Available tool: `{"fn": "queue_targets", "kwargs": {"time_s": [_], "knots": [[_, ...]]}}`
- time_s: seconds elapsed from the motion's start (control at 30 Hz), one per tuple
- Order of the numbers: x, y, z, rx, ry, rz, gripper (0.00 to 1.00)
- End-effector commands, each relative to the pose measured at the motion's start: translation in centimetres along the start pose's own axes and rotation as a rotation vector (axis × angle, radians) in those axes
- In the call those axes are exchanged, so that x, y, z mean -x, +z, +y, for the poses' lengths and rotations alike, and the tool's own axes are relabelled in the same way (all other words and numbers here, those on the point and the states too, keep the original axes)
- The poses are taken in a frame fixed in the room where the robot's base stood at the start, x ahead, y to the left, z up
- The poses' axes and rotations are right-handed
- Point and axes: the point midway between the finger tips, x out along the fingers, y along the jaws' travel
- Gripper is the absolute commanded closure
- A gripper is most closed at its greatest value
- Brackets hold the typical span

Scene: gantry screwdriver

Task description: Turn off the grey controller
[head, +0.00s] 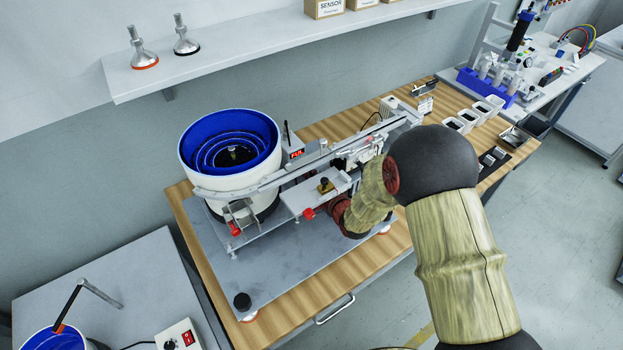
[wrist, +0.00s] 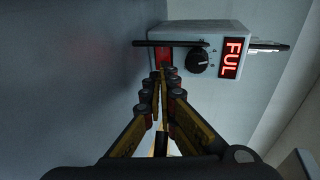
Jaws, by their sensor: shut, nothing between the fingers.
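The grey controller (wrist: 190,30) is a pale box with a lit red "FUL" display (wrist: 232,58), a black knob (wrist: 201,62) and a red switch (wrist: 166,60). In the head view its lit display (head: 297,154) shows just right of the blue bowl; much of the box is hidden. My gripper (wrist: 159,82) is shut and empty. Its fingertips are in front of the red switch and overlap its lower part in the wrist view. I cannot tell whether they touch it. In the head view the fingertips cannot be made out.
A bowl feeder with a blue bowl (head: 232,142) and a long metal rail (head: 300,165) crowd the space around the controller. A thin black rod (wrist: 170,43) crosses the controller's face. Another box with a red switch (head: 178,336) sits on the lower-left table.

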Motion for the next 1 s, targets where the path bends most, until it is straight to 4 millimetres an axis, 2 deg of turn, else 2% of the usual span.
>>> {"fn": "queue_targets", "kwargs": {"time_s": [0.23,1.0], "knots": [[-1.0,-0.3,-0.4,0.001,-0.001,0.0,1.0],[-0.1,1.1,-0.1,0.0,-0.002,0.0,1.0]]}}
